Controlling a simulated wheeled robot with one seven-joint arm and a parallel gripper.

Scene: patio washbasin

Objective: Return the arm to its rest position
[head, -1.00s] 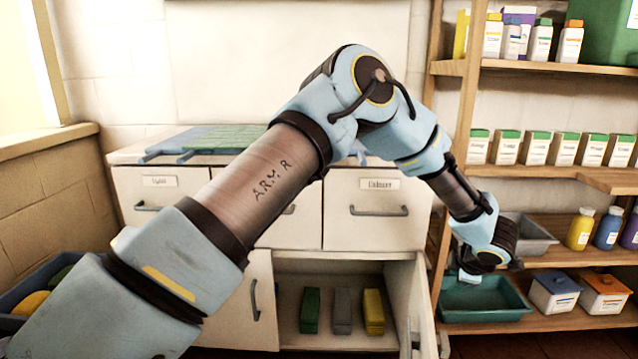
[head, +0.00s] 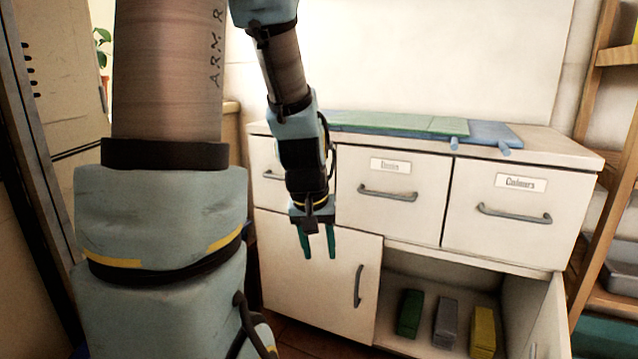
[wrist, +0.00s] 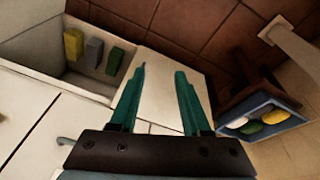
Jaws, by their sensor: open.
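My gripper (head: 318,243) hangs pointing down in front of the white cabinet (head: 310,285), left of its open lower compartment in the head view. Its two green fingers are apart with nothing between them. In the wrist view my gripper (wrist: 160,90) is also open and empty, above the cabinet front and the brown tiled floor (wrist: 170,35). My arm stands upright at the left of the head view and bends down to the gripper.
The open compartment (head: 430,275) holds a green block (head: 409,313), a grey block (head: 446,322) and a yellow block (head: 483,330). Its door (head: 550,320) stands open at the right. A wooden shelf (head: 600,120) is at the far right. A blue bin (wrist: 262,125) with coloured items shows in the wrist view.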

